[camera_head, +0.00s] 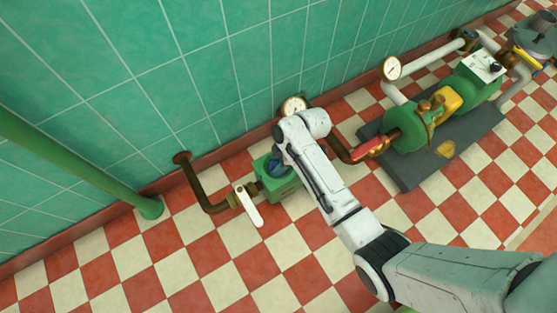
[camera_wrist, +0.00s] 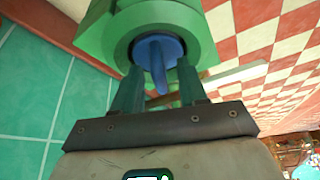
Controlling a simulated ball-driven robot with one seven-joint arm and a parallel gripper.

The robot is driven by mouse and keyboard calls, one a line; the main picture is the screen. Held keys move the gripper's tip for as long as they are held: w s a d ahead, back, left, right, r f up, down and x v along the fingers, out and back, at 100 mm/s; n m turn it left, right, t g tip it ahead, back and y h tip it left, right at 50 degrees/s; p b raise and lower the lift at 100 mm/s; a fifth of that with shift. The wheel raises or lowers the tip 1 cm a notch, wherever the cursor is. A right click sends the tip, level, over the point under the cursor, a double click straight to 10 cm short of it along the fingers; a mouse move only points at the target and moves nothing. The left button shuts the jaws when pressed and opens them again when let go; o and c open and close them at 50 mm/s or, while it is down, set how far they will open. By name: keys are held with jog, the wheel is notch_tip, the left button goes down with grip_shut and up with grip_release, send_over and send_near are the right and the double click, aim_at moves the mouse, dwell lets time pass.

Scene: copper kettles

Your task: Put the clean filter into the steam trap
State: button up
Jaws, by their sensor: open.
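The steam trap is a green block (camera_head: 282,187) on the pipe near the wall; in the wrist view its green housing (camera_wrist: 195,30) fills the top, with a dark round opening. A blue filter (camera_wrist: 157,52) sits in that opening with its narrow blue part sticking out towards me. It also shows as a blue patch on the trap in the head view (camera_head: 277,167). My gripper (camera_wrist: 159,70) is open, with one finger on each side of the blue part. I cannot tell whether the fingers touch it. Its inner end is hidden, and I cannot tell whether it is clean.
A white lever (camera_head: 249,206) stands out from the pipe left of the trap. A red-handled valve (camera_head: 368,149) and a green pump (camera_head: 408,128) are to the right. The checkered floor in front is clear.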

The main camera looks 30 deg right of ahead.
jog(key=p+v, duration=0.6)
jog(key=v, duration=0.6)
jog(key=s+d+r+m+h, duration=0.2)
jog(key=s+r+m, duration=0.1)
jog(key=s+m, duration=0.4)
jog(key=s+d+r+m+h, duration=0.1)
jog(key=s+r+m, duration=0.3)
jog(key=s, duration=1)
jog(key=m+h, duration=0.1)
jog(key=m, duration=0.2)
jog(key=shift+s+d+g, duration=0.2)
jog(key=shift+d+g, duration=0.1)
jog(key=shift+d, duration=0.05)
jog(key=shift+f, duration=0.15)
